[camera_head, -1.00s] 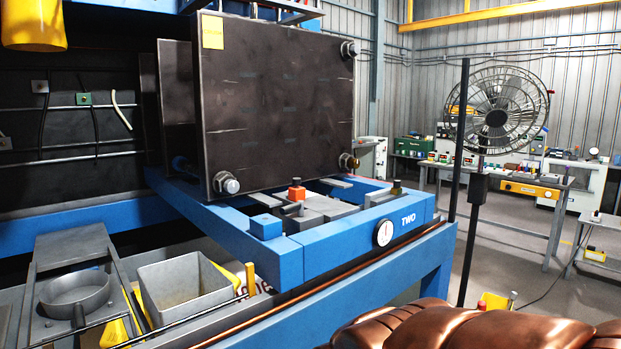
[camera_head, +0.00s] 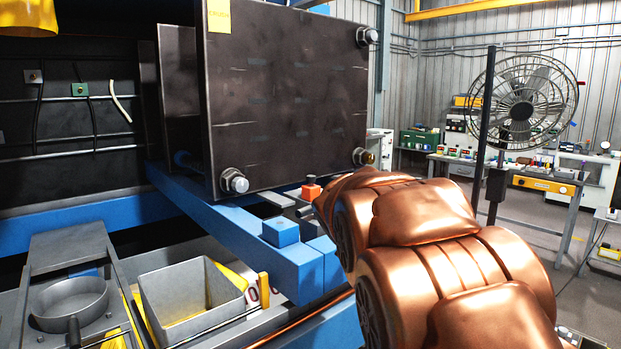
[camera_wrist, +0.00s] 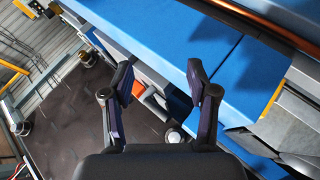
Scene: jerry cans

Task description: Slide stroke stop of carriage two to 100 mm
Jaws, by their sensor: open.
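Carriage two's blue frame (camera_head: 245,235) shows below the dark plate in the head view; its front right part, with the label and dial, is hidden behind my copper-coloured arm. A small orange block (camera_head: 311,187), which may be the stroke stop, stands inside the frame just left of my arm. In the wrist view my gripper (camera_wrist: 162,75) is open, its two dark fingers apart over the blue frame (camera_wrist: 180,50). An orange part (camera_wrist: 153,106) shows beyond and between the fingers. I see nothing held. The stop's scale is not readable.
A large dark plate (camera_head: 285,100) with bolts rises above the frame. A grey bin (camera_head: 190,300) and a round grey cup (camera_head: 70,303) are at lower left. A dark upright post (camera_head: 488,130), a fan (camera_head: 530,100) and benches stand at right.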

